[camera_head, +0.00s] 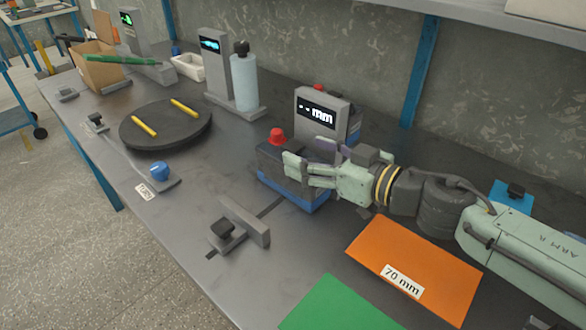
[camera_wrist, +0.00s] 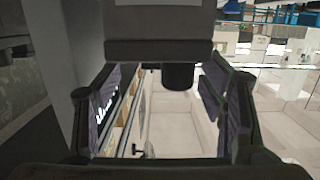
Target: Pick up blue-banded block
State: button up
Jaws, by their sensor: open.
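The blue-banded block (camera_head: 283,189) is a dark grey block with a blue band along its bottom edge. It stands upright on the bench in the head view, in front of the display post. My gripper (camera_head: 308,160) is open, its fingers pointing left across the block's upper right part and hiding some of it. I cannot tell whether the fingers touch the block. In the wrist view my gripper (camera_wrist: 162,105) shows its two purple-padded fingers wide apart with nothing held between them. I cannot make out the block for certain in that view.
A display post reading "mm" (camera_head: 322,109) stands close behind my gripper. A red knob (camera_head: 277,136) is by the block. An orange mat (camera_head: 415,262) and a green mat (camera_head: 338,308) lie in front. A stop fixture (camera_head: 243,222) and a round black turntable (camera_head: 165,122) are to the left.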

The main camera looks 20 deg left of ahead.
aim_at(300, 149)
jog(key=x, duration=0.3)
jog(key=shift+w+a, duration=0.1)
jog(key=shift+a, duration=0.05)
jog(key=shift+c, duration=0.6)
